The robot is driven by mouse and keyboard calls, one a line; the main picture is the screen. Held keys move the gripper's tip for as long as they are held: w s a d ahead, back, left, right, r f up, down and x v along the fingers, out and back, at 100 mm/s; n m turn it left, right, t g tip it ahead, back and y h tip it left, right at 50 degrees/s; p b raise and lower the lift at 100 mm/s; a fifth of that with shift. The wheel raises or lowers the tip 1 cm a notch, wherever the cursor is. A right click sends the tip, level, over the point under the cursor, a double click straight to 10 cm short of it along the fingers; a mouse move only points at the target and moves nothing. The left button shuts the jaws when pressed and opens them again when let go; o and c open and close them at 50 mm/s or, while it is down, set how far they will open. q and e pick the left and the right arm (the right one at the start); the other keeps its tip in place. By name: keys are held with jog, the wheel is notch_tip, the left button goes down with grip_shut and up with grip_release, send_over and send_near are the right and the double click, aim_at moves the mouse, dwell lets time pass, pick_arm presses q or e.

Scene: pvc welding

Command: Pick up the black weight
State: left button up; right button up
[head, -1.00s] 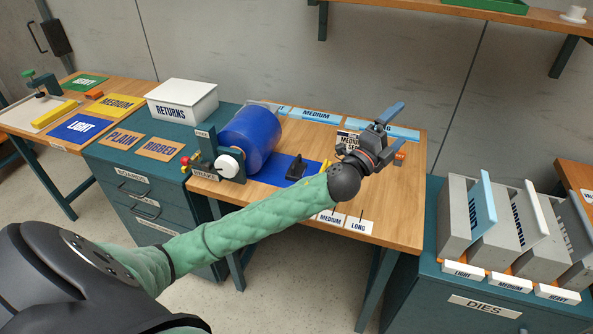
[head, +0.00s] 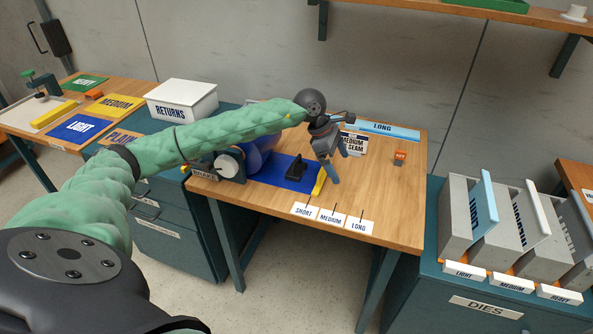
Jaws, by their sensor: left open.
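The black weight (head: 295,169) appears to be the small dark block with a raised top on the blue mat (head: 270,179) of the middle table. My left gripper (head: 339,167) hangs above the table to the right of this block, fingers apart and pointing down, with nothing between them. It appears close to a yellow strip (head: 320,181) at the mat's right edge; the height gap is unclear. My right gripper is out of view.
A blue roll (head: 259,153) on a brake stand (head: 228,164) is partly hidden by my left arm. A small orange item (head: 400,157) sits at the right. SHORT, MEDIUM and LONG cards (head: 331,217) line the front edge. The table's right front is clear.

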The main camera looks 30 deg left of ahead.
aim_at(296, 168)
pick_arm(q)
jog(key=a+y, duration=0.2)
jog(key=a, duration=0.2)
jog(key=a+g+y, duration=0.1)
jog(key=a, duration=0.4)
jog(key=s+a+y, duration=0.1)
jog(key=a+y, duration=0.1)
jog(key=a, duration=0.3)
jog(key=shift+a+r+g+y, duration=0.15)
jog(key=shift+g+y, duration=0.15)
notch_tip(296, 168, down, 2)
jog(key=shift+f+p, duration=0.1)
jog(key=shift+p, duration=0.2)
jog(key=shift+f, duration=0.4)
jog(key=shift+d+f+p, duration=0.3)
jog(key=shift+f+p, duration=0.65)
notch_tip(296, 168, down, 3)
jog(key=shift+r, duration=0.1)
jog(key=shift+w+r, duration=0.1)
jog(key=c, duration=1.7)
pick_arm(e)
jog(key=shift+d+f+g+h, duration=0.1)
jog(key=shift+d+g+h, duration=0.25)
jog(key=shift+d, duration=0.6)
